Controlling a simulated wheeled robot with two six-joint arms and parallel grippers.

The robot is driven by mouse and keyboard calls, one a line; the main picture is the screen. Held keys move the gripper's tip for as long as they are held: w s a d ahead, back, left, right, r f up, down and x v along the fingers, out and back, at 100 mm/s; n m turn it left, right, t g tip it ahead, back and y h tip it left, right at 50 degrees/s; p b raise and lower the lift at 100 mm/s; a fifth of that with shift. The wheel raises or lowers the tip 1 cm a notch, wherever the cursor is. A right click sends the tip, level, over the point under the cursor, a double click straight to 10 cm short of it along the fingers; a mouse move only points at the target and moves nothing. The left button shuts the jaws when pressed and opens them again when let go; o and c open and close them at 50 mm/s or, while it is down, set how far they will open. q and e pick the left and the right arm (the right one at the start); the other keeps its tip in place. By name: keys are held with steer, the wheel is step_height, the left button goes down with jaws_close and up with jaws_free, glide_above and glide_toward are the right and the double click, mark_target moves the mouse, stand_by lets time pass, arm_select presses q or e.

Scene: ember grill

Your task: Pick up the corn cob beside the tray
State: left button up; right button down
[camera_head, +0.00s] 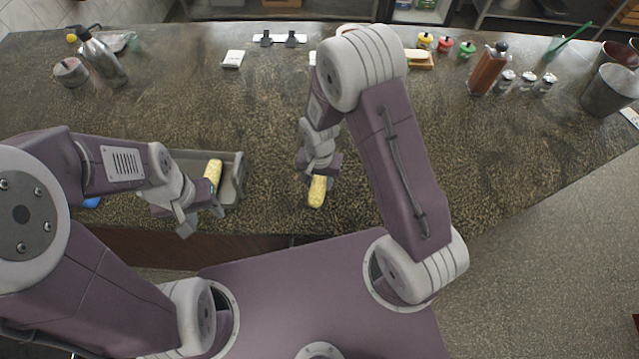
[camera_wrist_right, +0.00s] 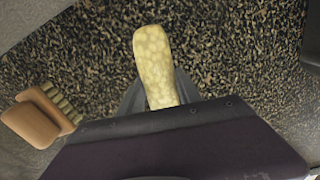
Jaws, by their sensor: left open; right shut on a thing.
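A yellow corn cob (camera_head: 317,191) is held in my right gripper (camera_head: 320,173), to the right of the tray. In the right wrist view the cob (camera_wrist_right: 154,58) sticks out from between the fingers (camera_wrist_right: 160,92), with the dark counter behind it. I cannot tell whether it touches the counter. The grey metal tray (camera_head: 238,178) is near the counter's front edge at left. Another corn cob (camera_head: 213,170) lies in it. My left gripper (camera_head: 187,226) is open at the tray's front and hides part of it.
A metal bottle (camera_head: 102,60) and a small pot (camera_head: 71,72) stand at back left. A sauce bottle (camera_head: 488,70), shakers (camera_head: 525,84) and metal buckets (camera_head: 610,90) stand at right. A wooden brush (camera_wrist_right: 42,115) shows in the wrist view. The counter's middle is mostly clear.

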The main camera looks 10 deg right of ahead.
mark_target(323, 180)
steer(key=r, duration=0.1)
steer(key=d+r, duration=0.1)
steer(key=r, duration=0.1)
steer(key=shift+b, duration=0.4)
steer(key=s+d+r+b, duration=0.1)
steer(key=s+d+r, duration=0.1)
steer(key=d+r, duration=0.4)
steer(key=d, duration=0.4)
steer(key=shift+d+r, duration=0.3)
